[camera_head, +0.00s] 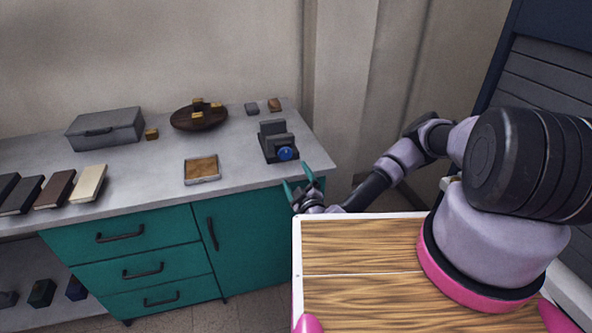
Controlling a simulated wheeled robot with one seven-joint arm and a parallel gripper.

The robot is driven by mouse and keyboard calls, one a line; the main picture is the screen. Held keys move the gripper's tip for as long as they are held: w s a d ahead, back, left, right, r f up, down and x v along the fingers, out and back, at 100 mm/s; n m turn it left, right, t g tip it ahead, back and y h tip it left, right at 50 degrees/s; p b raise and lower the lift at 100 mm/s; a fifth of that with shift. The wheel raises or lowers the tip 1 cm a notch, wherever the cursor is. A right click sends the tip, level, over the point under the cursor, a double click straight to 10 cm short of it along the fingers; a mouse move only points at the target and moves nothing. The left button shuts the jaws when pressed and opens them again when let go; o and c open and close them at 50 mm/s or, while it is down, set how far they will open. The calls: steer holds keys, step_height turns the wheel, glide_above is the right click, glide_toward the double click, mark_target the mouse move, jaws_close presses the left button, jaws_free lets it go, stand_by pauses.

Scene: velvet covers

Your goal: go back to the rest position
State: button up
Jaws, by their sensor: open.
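My gripper (300,183) shows at the middle right, with its teal fingers apart and nothing between them. It is at the near right corner of the grey counter (240,168), in front of a dark grey device (273,134) with a blue ball-like part (285,153). A gap shows between the fingertips and the device. My arm reaches out from its pink-ringed base on the right, bent at the elbow. Whether the fingers touch the counter edge I cannot tell.
The counter holds a grey case (105,129), a dark round plate (199,117) with small blocks, a small tray (202,169), and several books (88,183). Teal drawers (134,235) are below. A wall (200,50) stands behind; a dark slatted unit (545,75) is at right.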

step_height(320, 180, up, 18)
steer(key=w+a+f+n+g+y, duration=0.1)
steer(key=w+a+n+y, duration=0.1)
steer(key=n+y, duration=1.1)
steer(key=s+r+n+g+y, duration=0.1)
steer(key=s+r+n+g, duration=0.5)
steer(key=n+g, duration=0.6)
steer(key=s+r+n+g+y, duration=0.2)
steer(key=s+r+n+g, duration=0.2)
steer(key=r+n+g, duration=0.55)
steer(key=s+d+r+n+h, duration=0.1)
steer(key=s+d+n+h, duration=0.5)
steer(key=d+n+h, duration=0.75)
steer(key=d+r+n+t+h, duration=0.5)
steer(key=d+r+n+t, duration=0.2)
steer(key=d+r+t, duration=0.5)
step_height(320, 180, up, 2)
steer(key=shift+s+n, duration=0.25)
steer(key=shift+n, duration=0.05)
